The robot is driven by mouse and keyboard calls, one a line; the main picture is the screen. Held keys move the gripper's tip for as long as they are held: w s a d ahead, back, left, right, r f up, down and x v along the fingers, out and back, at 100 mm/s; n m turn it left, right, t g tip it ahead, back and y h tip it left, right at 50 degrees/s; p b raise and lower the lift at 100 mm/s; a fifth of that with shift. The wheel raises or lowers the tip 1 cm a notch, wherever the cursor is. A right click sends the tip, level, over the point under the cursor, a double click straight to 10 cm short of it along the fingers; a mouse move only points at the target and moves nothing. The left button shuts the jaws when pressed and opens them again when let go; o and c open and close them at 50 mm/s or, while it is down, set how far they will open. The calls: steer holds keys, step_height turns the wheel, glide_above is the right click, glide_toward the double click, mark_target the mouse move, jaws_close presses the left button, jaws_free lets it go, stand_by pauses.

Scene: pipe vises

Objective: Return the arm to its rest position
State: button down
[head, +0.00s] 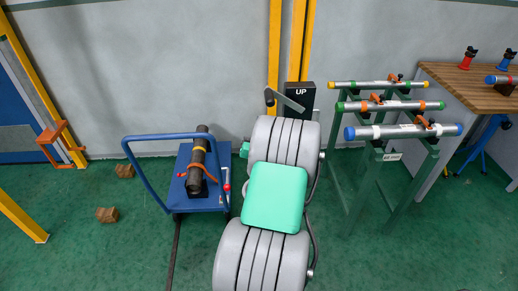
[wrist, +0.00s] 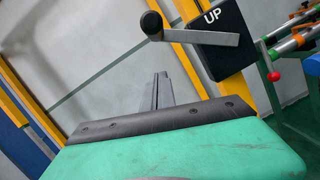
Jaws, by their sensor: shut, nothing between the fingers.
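My gripper (wrist: 158,91) shows in the wrist view as two narrow grey fingers side by side, shut, with nothing between them. They stand beyond the black strip and green cover of my own wrist. In the wrist view they are below a grey crank handle (wrist: 203,37) with a black knob, apart from it in the picture; the depth gap is hard to tell. In the head view my folded grey and green arm fills the middle, and its fingers are hidden there.
A black box marked UP (head: 300,96) sits on yellow posts behind my arm. A blue cart (head: 205,203) carrying a dark pipe stands left. Green stands with silver pipes (head: 391,105) and a wooden bench (head: 470,88) are right. Wooden blocks (head: 107,215) lie on the open left floor.

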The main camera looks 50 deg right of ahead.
steer(key=b+v, duration=0.4)
steer(key=v, duration=0.4)
steer(key=shift+a, duration=0.3)
